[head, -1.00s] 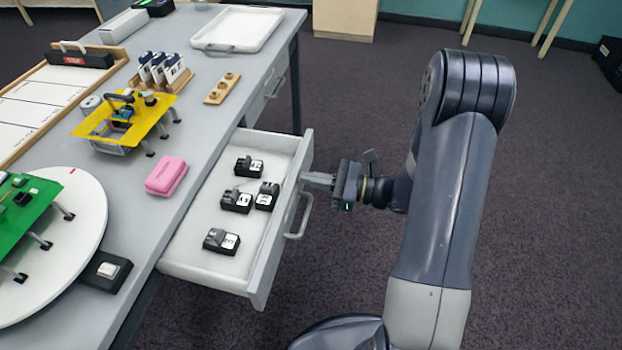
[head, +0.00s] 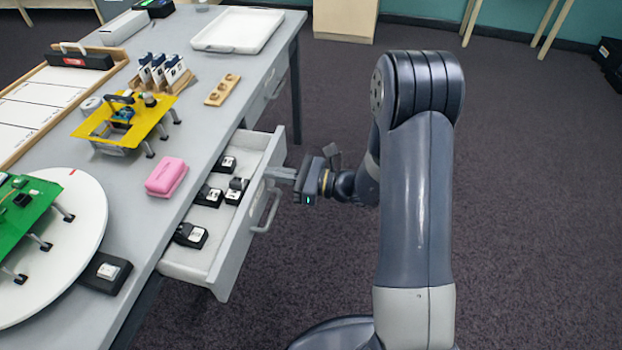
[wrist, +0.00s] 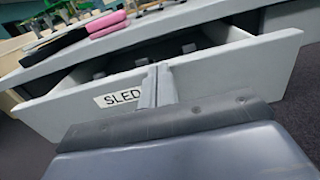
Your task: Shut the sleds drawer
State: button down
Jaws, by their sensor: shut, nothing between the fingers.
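The sleds drawer (head: 241,241) is a light grey drawer under the table, standing partly open. Its front carries a label beginning "SLED" in the wrist view (wrist: 122,96). Several small black sleds (head: 190,235) with white labels lie inside it. A bar handle (head: 268,212) sits on the drawer front. My gripper (head: 272,173) is shut and empty, with its fingertips at the outer face of the drawer front, near the far end and beside the handle. In the wrist view the fingers (wrist: 158,84) meet the front just right of the label.
The grey table (head: 215,130) holds a pink case (head: 166,177), a yellow stand (head: 105,135), a white turntable (head: 85,230) and a white tray (head: 236,30). A closed drawer (head: 275,85) is farther along. The carpet right of my arm is clear.

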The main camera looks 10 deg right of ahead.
jog(key=x, duration=1)
jog(key=shift+f+b, duration=0.1)
jog(key=shift+b, duration=0.3)
jog(key=shift+d, duration=0.15)
